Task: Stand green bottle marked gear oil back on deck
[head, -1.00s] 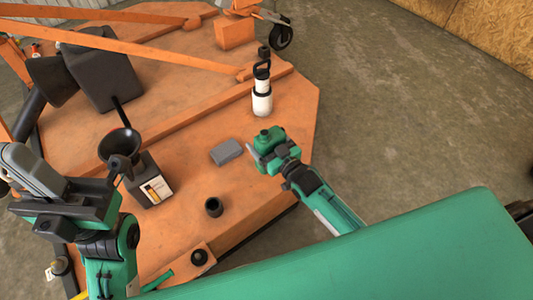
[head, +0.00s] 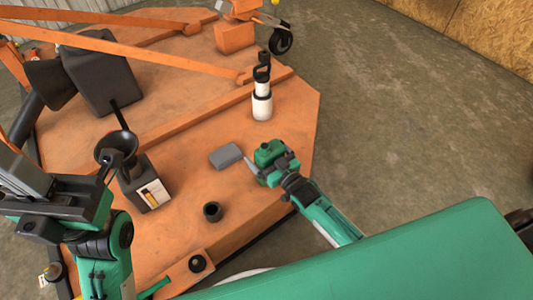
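A dark green bottle (head: 269,152) with a darker cap shows from above at my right gripper (head: 262,168), over the right part of the orange deck (head: 190,183). The gripper appears closed around it, and a grey finger shows at its left side. The bottle looks roughly upright. Its label and base are hidden, and I cannot tell whether it touches the deck. My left gripper (head: 50,195) is at the lower left, left of a dark jug; its fingertips are not clear.
A grey block (head: 225,156) lies just left of the bottle. The dark jug (head: 146,183) with a black funnel (head: 117,145), a dark cup (head: 212,212) and a white canister (head: 262,103) stand on the deck. Bare deck lies between canister and bottle. The deck's edge is close on the right.

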